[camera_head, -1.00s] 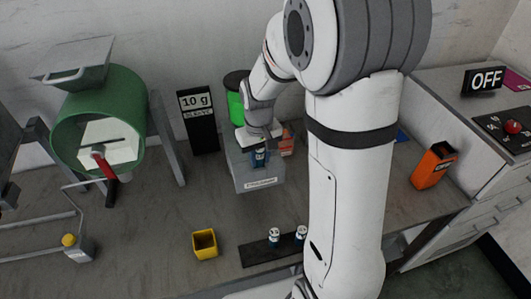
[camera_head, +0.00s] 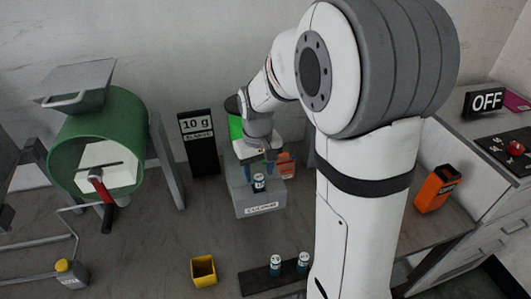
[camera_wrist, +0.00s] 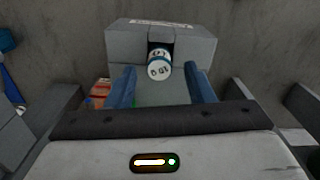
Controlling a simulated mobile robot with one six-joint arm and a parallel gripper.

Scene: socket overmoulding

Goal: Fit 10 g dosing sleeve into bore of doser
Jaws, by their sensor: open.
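A small blue-and-white sleeve (camera_head: 259,183) stands in the front recess of a labelled grey block (camera_head: 262,200). In the wrist view the sleeve (camera_wrist: 159,63) shows a printed white top that I cannot read surely. My gripper (camera_head: 258,168) is open and empty just behind and above the sleeve, its two blue fingers (camera_wrist: 162,76) spread apart. I cannot tell if they touch anything. Two similar sleeves (camera_head: 275,262) (camera_head: 303,261) stand on a dark strip (camera_head: 255,281) at the bench front. A green drum (camera_head: 72,128) with a hopper is at left; I cannot tell if it is the doser.
A black sign (camera_head: 197,140) reads "10 g". A yellow cup (camera_head: 204,271) stands at the front, a yellow-capped bottle (camera_head: 72,274) at left, an orange device (camera_head: 437,188) at right. An "OFF" display (camera_head: 486,101) stands on the right cabinet.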

